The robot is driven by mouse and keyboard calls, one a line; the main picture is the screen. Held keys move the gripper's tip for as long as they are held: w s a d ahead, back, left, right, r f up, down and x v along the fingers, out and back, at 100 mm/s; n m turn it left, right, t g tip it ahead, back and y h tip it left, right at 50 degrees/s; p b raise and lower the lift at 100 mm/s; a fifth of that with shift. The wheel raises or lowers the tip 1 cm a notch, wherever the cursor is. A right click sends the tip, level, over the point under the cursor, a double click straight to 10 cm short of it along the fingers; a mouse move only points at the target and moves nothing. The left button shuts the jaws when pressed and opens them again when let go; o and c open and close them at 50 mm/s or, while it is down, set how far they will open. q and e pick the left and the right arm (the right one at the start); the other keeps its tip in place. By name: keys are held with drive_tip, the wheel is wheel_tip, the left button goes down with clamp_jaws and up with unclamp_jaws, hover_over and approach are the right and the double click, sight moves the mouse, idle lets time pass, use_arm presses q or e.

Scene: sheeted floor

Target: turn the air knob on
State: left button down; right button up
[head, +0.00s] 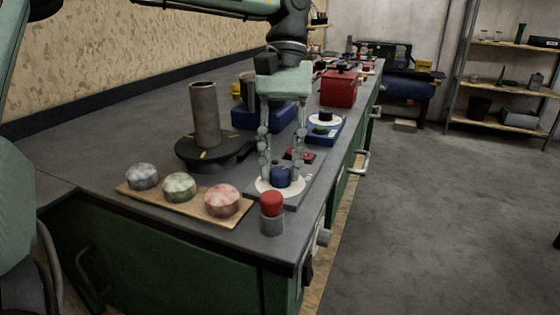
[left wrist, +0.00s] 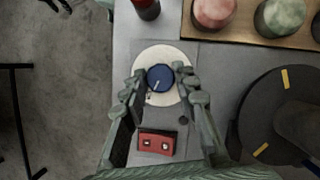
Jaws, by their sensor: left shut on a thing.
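A blue knob (head: 280,176) stands on a round white dial (head: 262,186) near the front right corner of the workbench. In the left wrist view the blue knob (left wrist: 160,78) has a pale pointer line, and the white dial (left wrist: 160,55) sits on a grey plate. My left gripper (head: 282,172) reaches down from above with one finger on each side of the knob. In the left wrist view its fingertips (left wrist: 160,76) are shut on the knob. The pointer aims toward the lower left there. My right gripper is not in view.
A red switch block (head: 299,155) lies just behind the dial. A red-topped cylinder (head: 271,212) stands in front. A wooden board (head: 165,202) with three round stones and a dark round base with a post (head: 206,115) are to the left. A red box (head: 339,88) stands further back.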

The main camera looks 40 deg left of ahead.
use_arm(q)
drive_tip(key=shift+m, duration=0.6)
drive_tip(key=shift+y, duration=0.3)
drive_tip(key=c, duration=1.2)
unclamp_jaws()
drive_tip(key=v, duration=1.2)
drive_tip(key=shift+w, duration=0.1)
